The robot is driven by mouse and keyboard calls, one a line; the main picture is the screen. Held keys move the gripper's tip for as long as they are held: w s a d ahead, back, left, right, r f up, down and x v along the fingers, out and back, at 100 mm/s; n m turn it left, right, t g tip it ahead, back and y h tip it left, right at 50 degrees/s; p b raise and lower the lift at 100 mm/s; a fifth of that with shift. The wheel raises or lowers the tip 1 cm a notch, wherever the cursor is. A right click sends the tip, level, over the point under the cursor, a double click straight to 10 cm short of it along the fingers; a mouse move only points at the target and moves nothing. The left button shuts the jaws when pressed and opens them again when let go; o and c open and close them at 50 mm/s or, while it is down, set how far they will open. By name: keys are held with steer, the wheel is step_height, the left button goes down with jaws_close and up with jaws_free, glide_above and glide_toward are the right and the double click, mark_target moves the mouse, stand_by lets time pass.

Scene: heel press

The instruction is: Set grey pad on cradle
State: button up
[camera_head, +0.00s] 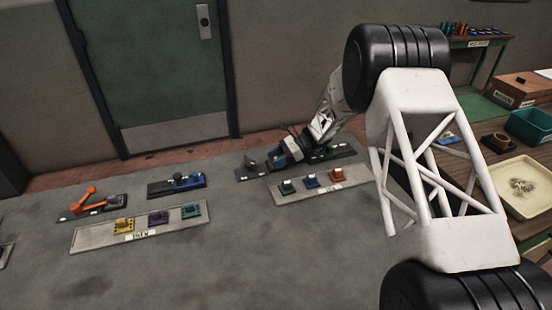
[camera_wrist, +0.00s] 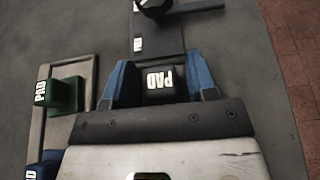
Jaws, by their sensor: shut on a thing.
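My gripper (camera_wrist: 163,85) has its blue fingers shut on a dark grey pad (camera_wrist: 165,82) marked "PAD", seen in the wrist view. The head view shows my gripper (camera_head: 283,156) low at the right-hand press station, with the pad hidden there. A dark base plate (camera_wrist: 157,38) with a round black part (camera_wrist: 152,6) lies just beyond the pad. This station also shows in the head view, its dark plate (camera_head: 246,172) left of my gripper. I cannot make out the cradle, nor whether the pad touches anything beneath it.
A grey tray (camera_head: 350,186) with green (camera_head: 287,187), blue (camera_head: 311,180) and orange (camera_head: 337,175) pads lies close in front of my gripper. Another tray (camera_head: 90,241) and two more stations stand at left. The floor between the trays is clear.

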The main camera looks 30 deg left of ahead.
steer(key=shift+f, duration=0.1)
stand_by(0.3)
steer(key=o, duration=1)
steer(key=shift+r, duration=1.45)
steer(key=shift+s+d+r, duration=0.1)
steer(key=shift+r, duration=0.3)
steer(key=s+d, duration=0.3)
steer(key=s, duration=0.1)
steer(key=s+d+r, duration=0.1)
steer(key=s+d, duration=0.2)
steer(key=s, duration=0.1)
steer(key=s+d, duration=0.3)
steer(key=s, duration=0.1)
steer(key=shift+s+d+r, duration=0.15)
steer(key=shift+d, duration=0.25)
